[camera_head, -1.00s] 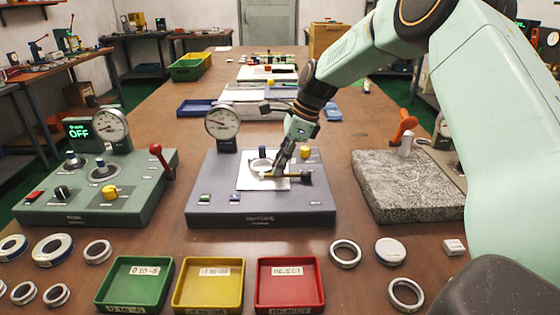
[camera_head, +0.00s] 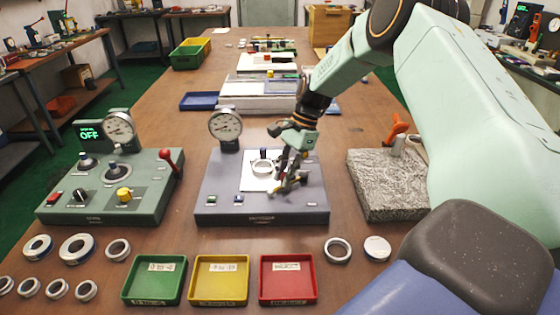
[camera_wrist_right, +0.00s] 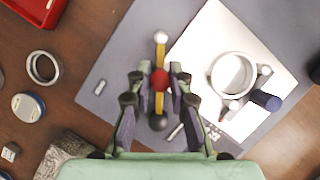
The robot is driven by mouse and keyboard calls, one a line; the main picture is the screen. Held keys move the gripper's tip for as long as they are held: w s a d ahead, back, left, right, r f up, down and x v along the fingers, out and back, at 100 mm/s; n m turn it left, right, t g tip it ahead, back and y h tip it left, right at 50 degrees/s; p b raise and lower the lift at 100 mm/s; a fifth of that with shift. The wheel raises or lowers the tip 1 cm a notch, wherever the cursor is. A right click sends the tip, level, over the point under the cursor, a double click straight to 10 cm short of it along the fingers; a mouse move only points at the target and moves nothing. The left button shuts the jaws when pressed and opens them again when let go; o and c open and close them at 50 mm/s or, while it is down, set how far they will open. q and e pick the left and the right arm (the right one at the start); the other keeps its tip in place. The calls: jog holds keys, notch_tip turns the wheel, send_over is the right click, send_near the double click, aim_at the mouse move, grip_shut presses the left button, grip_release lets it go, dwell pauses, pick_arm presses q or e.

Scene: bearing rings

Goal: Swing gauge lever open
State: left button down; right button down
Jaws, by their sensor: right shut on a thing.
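The gauge fixture (camera_head: 215,190) in the middle is a grey-blue base with a dial gauge (camera_head: 225,126) at its back left. A metal ring (camera_head: 262,167) lies on its white plate (camera_head: 250,183); the ring also shows in the right wrist view (camera_wrist_right: 233,75). The gauge lever, a yellow bar (camera_wrist_right: 161,55) with a red knob (camera_wrist_right: 160,80), lies along the middle of the right wrist view, apart from the ring. My right gripper (camera_head: 289,183) is low over the base's right side, shut on the lever around the red knob. In the head view it hides most of the lever. My left gripper is out of view.
A green gauge box (camera_head: 100,205) with a red-knobbed lever stands left, and a granite block (camera_head: 380,185) right. Green (camera_head: 155,300), yellow (camera_head: 220,299) and red (camera_head: 288,299) trays stand in front. Loose rings lie on both sides of the trays.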

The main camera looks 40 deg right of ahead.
jog(key=s+n+p, duration=0.1)
jog(key=s+n+g+p, duration=0.1)
jog(key=n, duration=0.1)
jog(key=shift+r+n, duration=0.1)
jog(key=shift+n, duration=0.2)
jog(key=shift+s+d+n+g+h+p, duration=0.25)
jog(key=shift+s+n+g+p, duration=0.15)
jog(key=shift+n, duration=0.4)
jog(key=shift+s+d+n+g+h+p, duration=0.25)
jog(key=shift+s+n+g, duration=0.2)
jog(key=shift+n, duration=0.35)
jog(key=shift+s+f, duration=0.15)
jog(key=shift+f, duration=0.05)
jog(key=c, duration=1.2)
grip_release()
jog(key=shift+r, duration=0.1)
jog(key=shift+w+d+r, duration=0.1)
jog(key=shift+w+r, duration=0.1)
jog(key=v, duration=1.1)
jog(key=shift+d+r, duration=0.1)
jog(key=shift+r, duration=0.15)
